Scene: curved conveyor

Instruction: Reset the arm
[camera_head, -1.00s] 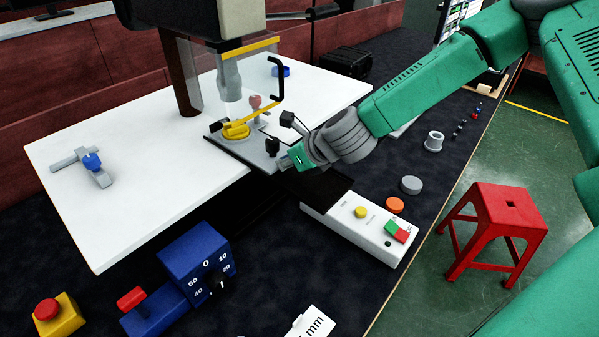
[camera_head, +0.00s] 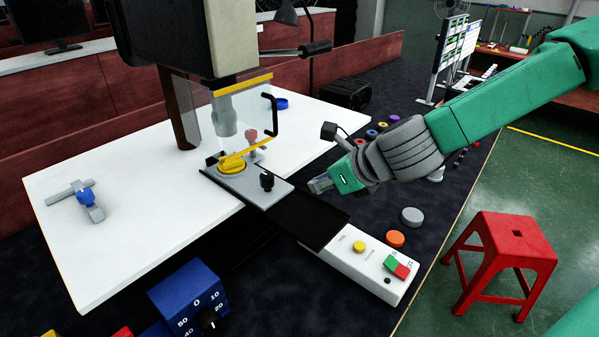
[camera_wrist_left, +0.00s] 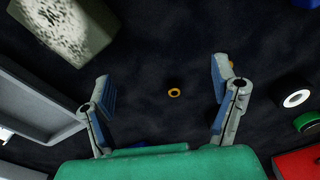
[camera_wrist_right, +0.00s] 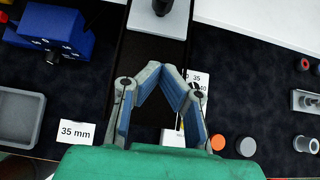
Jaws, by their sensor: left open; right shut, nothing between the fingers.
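My right arm comes in from the right in the head view, and its gripper (camera_head: 321,184) is above the dark table, to the right of the machine's grey sliding plate. In the right wrist view the right gripper (camera_wrist_right: 159,68) has its fingertips together with nothing between them. My left gripper (camera_wrist_left: 160,72) shows only in the left wrist view. Its fingers are wide apart and empty, over the dark table with a small orange ring (camera_wrist_left: 174,93) beyond them.
The machine's sliding plate (camera_head: 232,183) carries a yellow clamp (camera_head: 232,164) and a black knob. A white control box (camera_head: 372,271), an orange disc (camera_head: 395,239) and a grey disc (camera_head: 411,217) lie nearby. A blue box (camera_head: 186,300) is lower left. A red stool (camera_head: 505,255) stands right.

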